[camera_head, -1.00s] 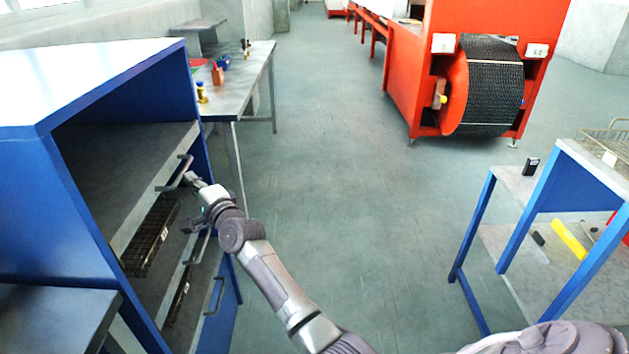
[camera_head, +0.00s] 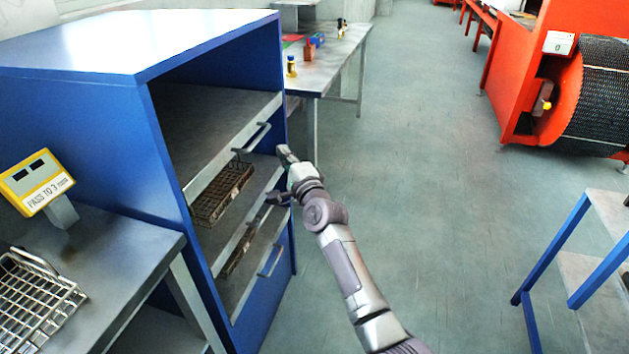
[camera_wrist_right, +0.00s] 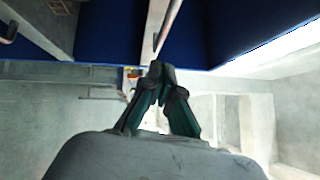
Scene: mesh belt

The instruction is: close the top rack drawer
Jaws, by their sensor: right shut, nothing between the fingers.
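The top rack drawer (camera_head: 232,150) is a grey tray high in the blue rack (camera_head: 262,320), with a bar handle (camera_head: 252,137) on its front edge. Its front edge looks about level with the rack's front posts; any small gap cannot be told. My right gripper (camera_head: 284,153) is shut and empty, just right of and below that handle, at the rack's open front. In the right wrist view its fingertips (camera_wrist_right: 160,72) are together, below a grey bar (camera_wrist_right: 167,24) against the blue rack; contact cannot be told. My left gripper is out of view.
Lower drawers hold wire baskets (camera_head: 222,194); the lowest has a handle (camera_head: 271,261). A bench with a yellow sign (camera_head: 36,182) stands at left. A table (camera_head: 335,62) with small items stands behind the rack. Floor to the right is clear up to a blue-framed stand (camera_head: 553,250).

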